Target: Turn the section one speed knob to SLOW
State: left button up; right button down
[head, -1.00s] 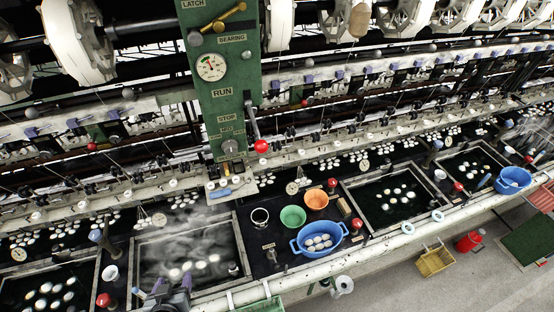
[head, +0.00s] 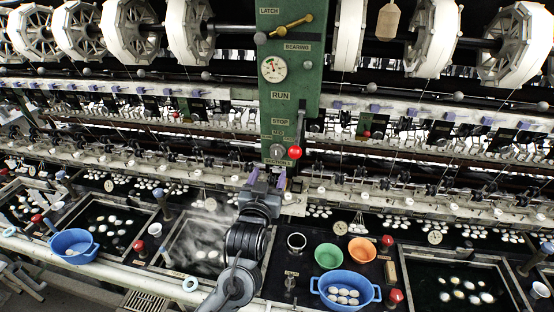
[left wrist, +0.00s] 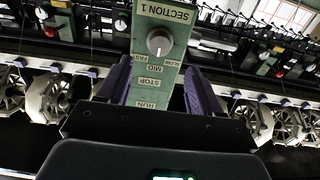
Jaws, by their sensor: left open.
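The section one speed knob (head: 277,150) is a small grey dial low on the green control panel (head: 281,98). In the left wrist view the knob (left wrist: 159,41) shows upside down under the SECTION 1 label, with FAST, MID and SLOW marks around it. My left gripper (head: 267,180) is just below the knob in the head view, open and empty. In the left wrist view the purple fingers of the left gripper (left wrist: 158,78) stand apart on either side of the panel, not touching the knob. My right gripper is not in view.
A red-balled lever (head: 294,153) sits just right of the knob. Below are dark basins, a green bowl (head: 329,256), an orange bowl (head: 361,250) and a blue tub (head: 345,292) of cocoons. Reels (head: 130,35) line the top.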

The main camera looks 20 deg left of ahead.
aim_at(276, 156)
pick_arm(q)
jog(key=w, duration=0.2)
jog(key=w+p, duration=0.1)
jog(key=w, duration=0.2)
jog(key=w+a, duration=0.1)
jog(key=w, duration=0.1)
jog(key=shift+w+a+r+p, duration=0.1)
jog(key=shift+w+p, duration=0.2)
jog(key=shift+w+a, duration=0.1)
jog(key=shift+w, duration=0.7)
jog(key=c, duration=0.8)
jog(key=shift+c, duration=0.2)
jog(key=n, duration=0.3)
jog(key=shift+n, duration=0.3)
jog(key=n+b, duration=0.1)
jog(key=n, duration=0.4)
jog(key=shift+n, duration=0.3)
